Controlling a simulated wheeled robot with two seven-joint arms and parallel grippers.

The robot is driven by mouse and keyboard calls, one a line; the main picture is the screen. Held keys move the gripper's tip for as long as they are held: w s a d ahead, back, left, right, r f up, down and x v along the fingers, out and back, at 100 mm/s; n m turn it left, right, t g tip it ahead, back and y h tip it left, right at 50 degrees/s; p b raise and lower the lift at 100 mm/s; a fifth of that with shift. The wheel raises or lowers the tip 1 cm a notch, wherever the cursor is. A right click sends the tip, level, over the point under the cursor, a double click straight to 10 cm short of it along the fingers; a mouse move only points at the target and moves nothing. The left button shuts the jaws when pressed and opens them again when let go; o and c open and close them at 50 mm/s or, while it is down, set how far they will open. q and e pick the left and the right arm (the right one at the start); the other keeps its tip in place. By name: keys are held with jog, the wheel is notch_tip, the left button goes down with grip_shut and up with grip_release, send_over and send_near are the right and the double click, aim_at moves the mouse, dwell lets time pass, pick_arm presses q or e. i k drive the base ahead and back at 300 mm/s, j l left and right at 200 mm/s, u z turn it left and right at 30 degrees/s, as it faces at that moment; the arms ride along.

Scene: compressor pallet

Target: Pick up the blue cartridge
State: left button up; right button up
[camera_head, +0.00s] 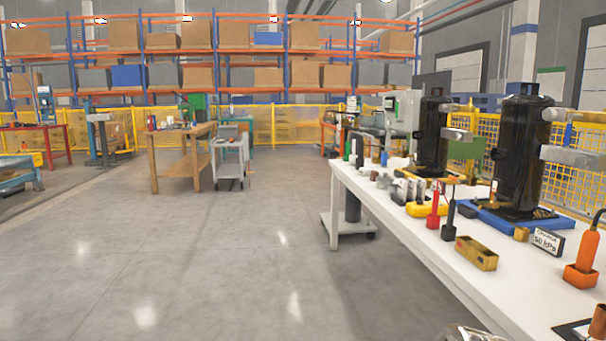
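A small upright blue piece (568,134) shows at the grey fitting near the top of the nearer black compressor, at the right; I cannot tell if it is the blue cartridge. No other clear blue cartridge shows among the small parts on the white table (400,222). Neither of my grippers can be made out. A shiny rounded metal piece (466,334) is cut off by the bottom edge; I cannot tell what it is.
Two black compressors, the nearer (524,155) on a blue pallet (500,222) and a farther one (431,135), stand on the table. Red (434,212) and black tools, a brass-coloured box (476,252) and an orange tool (582,262) crowd it. Open floor (210,265) lies left.

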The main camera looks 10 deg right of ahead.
aim_at(384, 157)
jog(key=i+u, duration=0.25)
jog(key=i, duration=3)
jog(key=i+j, duration=0.15)
jog(key=i, duration=3.3)
jog(key=i+z, duration=0.1)
jog(key=z, duration=0.85)
jog(key=i+j+z, duration=0.1)
jog(key=z, duration=0.35)
jog(key=i+j+z, duration=0.1)
jog(key=z, duration=0.35)
jog(key=j+z, duration=0.1)
jog(key=z, duration=0.35)
